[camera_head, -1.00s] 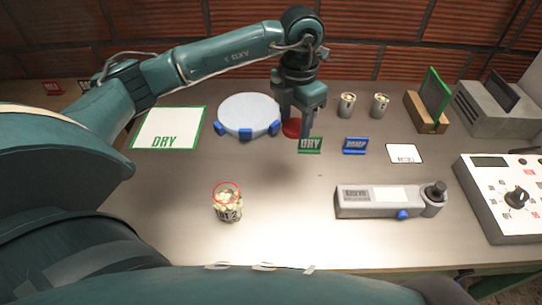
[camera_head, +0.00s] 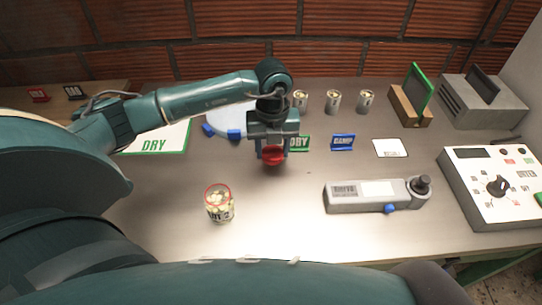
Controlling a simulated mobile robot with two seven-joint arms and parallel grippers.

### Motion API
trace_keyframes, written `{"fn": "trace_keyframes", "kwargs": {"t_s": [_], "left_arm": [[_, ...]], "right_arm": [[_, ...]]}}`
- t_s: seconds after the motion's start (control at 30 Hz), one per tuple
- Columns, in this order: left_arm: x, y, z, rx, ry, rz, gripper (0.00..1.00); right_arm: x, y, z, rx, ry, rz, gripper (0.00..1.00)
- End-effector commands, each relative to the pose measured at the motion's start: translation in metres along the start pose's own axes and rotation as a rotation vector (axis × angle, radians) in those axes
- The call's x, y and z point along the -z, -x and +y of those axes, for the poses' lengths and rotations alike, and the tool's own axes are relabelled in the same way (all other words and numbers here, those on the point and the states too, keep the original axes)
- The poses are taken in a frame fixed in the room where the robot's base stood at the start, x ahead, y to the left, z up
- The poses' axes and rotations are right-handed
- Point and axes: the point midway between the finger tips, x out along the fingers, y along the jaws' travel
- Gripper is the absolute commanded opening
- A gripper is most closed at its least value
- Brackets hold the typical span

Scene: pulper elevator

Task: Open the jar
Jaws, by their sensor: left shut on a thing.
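The jar (camera_head: 219,206) stands upright on the near part of the bench, with a label reading partly "LOT 2". Its rim shows as a red ring, and pale beans show inside it, with no lid seen over them. My left gripper (camera_head: 272,154) is beyond and right of the jar, pointing down. It is shut on a red round thing that looks like a lid (camera_head: 272,158), apart from the jar. Whether the red thing touches the bench is hard to tell. My right gripper is not in view.
Behind my left gripper are a round white plate with blue feet (camera_head: 228,120), a green-edged "DRY" mat (camera_head: 153,145) and several small cans (camera_head: 333,101). A grey sampler-like device (camera_head: 370,194) and a control box (camera_head: 490,187) stand right. Bench around the jar is clear.

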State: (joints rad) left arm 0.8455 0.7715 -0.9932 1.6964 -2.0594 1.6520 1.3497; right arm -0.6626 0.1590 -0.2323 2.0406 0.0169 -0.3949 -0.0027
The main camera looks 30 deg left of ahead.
Motion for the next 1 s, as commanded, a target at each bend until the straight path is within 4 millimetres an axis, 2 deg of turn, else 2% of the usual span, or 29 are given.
{"fn": "trace_keyframes", "kwargs": {"t_s": [0.33,0.7,0.73,1.0], "left_arm": [[0.0,-0.038,0.0,-0.001,-0.001,0.001,0.2],[0.0,-0.045,0.0,0.0,-0.002,-0.001,0.2],[0.0,-0.043,0.0,0.0,-0.002,-0.001,0.48],[0.0,-0.043,0.0,0.0,-0.002,-0.001,0.69]], "right_arm": [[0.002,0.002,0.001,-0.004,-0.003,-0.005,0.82],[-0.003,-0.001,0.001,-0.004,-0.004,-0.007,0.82],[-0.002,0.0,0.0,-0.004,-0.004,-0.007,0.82],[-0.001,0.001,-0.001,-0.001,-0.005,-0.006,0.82]]}}
